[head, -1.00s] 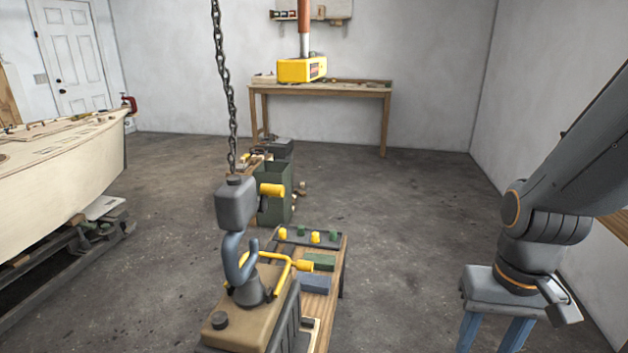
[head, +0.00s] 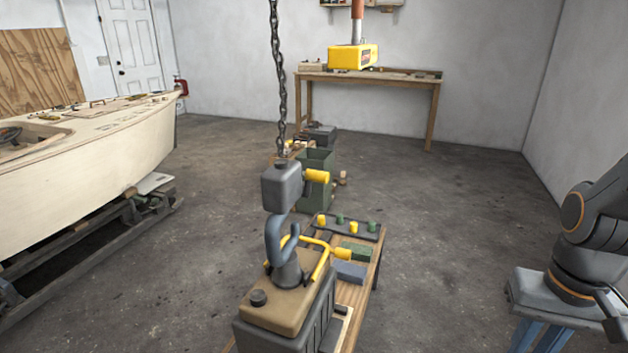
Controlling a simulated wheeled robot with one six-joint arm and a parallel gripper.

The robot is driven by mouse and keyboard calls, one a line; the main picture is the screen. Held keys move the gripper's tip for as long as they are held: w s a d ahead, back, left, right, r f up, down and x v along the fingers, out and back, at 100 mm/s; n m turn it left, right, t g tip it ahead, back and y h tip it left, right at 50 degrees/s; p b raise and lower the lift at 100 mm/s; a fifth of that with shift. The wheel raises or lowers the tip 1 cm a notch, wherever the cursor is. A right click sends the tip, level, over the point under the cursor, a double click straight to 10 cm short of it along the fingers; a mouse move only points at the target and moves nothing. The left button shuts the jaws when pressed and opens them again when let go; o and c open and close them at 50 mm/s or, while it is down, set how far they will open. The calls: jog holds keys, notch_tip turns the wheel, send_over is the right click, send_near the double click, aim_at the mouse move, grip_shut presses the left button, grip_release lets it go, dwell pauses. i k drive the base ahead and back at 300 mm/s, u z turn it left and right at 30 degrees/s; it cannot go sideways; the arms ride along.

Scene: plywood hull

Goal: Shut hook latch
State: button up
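A grey hook block (head: 281,187) hangs on a chain, with a short yellow cylinder (head: 317,177) on its right side. A blue-grey hook (head: 272,243) curves below it, just over a tan-topped, dark-bodied unit (head: 290,305). A bent yellow bar (head: 316,262) with a yellow knob (head: 343,254) runs by the hook. I cannot tell whether it passes through the hook, nor make out the latch's position. My gripper (head: 544,340) is at the lower right, well apart from the hook. Its two blue fingers point down with a gap between them; their tips are cut off.
The unit sits on a wooden bench (head: 355,296) bearing a green block (head: 356,250), a blue-grey block (head: 350,273) and a peg rail (head: 347,227). A green bin (head: 314,195) stands behind. A boat hull (head: 110,160) is at left. The floor between bench and my arm is clear.

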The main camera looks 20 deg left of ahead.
aim_at(311, 175)
jog(key=u, duration=1.5)
jog(key=i, duration=0.3)
jog(key=z, duration=0.3)
